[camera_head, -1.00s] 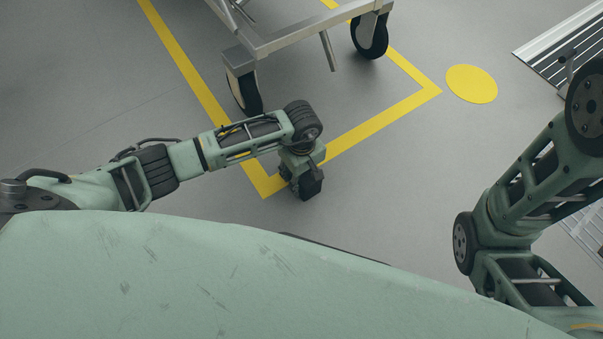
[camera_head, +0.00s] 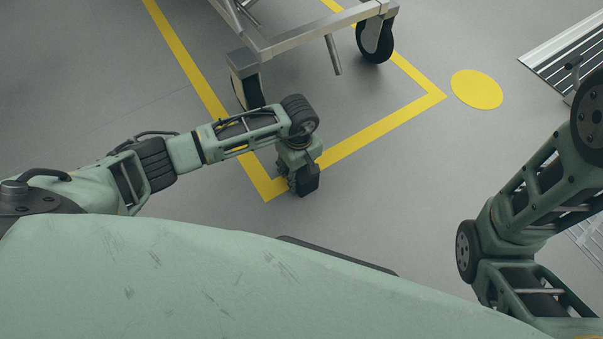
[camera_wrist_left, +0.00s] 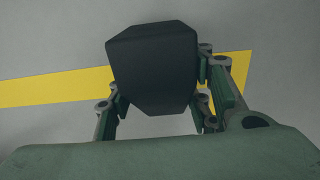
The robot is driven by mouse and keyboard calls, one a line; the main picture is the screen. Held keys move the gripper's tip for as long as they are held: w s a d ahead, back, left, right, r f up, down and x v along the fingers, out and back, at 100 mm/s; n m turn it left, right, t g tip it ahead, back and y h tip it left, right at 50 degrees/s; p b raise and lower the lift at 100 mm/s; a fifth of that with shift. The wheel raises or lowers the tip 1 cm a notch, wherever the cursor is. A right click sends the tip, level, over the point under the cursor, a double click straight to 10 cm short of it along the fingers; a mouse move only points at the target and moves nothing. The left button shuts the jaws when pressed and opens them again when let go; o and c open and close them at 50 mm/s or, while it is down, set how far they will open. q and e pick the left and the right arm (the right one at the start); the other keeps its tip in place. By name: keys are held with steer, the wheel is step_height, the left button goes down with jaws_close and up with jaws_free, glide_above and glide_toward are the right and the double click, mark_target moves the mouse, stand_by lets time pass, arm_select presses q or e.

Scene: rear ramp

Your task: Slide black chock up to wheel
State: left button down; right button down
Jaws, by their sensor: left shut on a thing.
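The black chock (camera_wrist_left: 153,68) fills the middle of the left wrist view, between the two fingers of my left gripper (camera_wrist_left: 158,100). In the head view the chock (camera_head: 309,183) shows as a dark block under my left gripper (camera_head: 301,178), by the near corner of the yellow floor line. My left gripper is shut on it. The cart's near left wheel (camera_head: 249,92) stands beyond the gripper, apart from the chock and partly behind my left arm. A second cart wheel (camera_head: 375,40) is farther right. My right arm is at the right edge; its gripper is out of view.
The cart frame (camera_head: 320,38) stands over the wheels, with a post hanging down between them. Yellow tape (camera_head: 385,124) marks the floor around the cart. A yellow disc (camera_head: 476,89) and a slatted metal ramp (camera_head: 570,62) are at right. The floor between chock and wheel looks clear.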

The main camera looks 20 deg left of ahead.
arm_select(q)
steer(key=shift+w+a+b, duration=0.55)
steer(key=shift+w+a, duration=0.35)
steer(key=shift+a, duration=0.25)
steer(key=shift+w+a+b, duration=0.5)
steer(key=shift+w+a, duration=0.35)
steer(key=shift+a, duration=0.3)
steer(key=shift+w+a+b, duration=0.7)
steer(key=shift+w+a, duration=0.1)
steer(key=shift+a, duration=0.25)
steer(key=shift+w+a+b, duration=0.7)
steer(key=shift+w+a, duration=0.1)
steer(key=shift+a, duration=0.2)
steer(key=shift+w+a+b, duration=0.7)
steer(key=shift+w+a, duration=0.1)
steer(key=shift+a, duration=0.25)
steer(key=c, duration=0.8)
jaws_free()
steer(key=shift+d, duration=0.1)
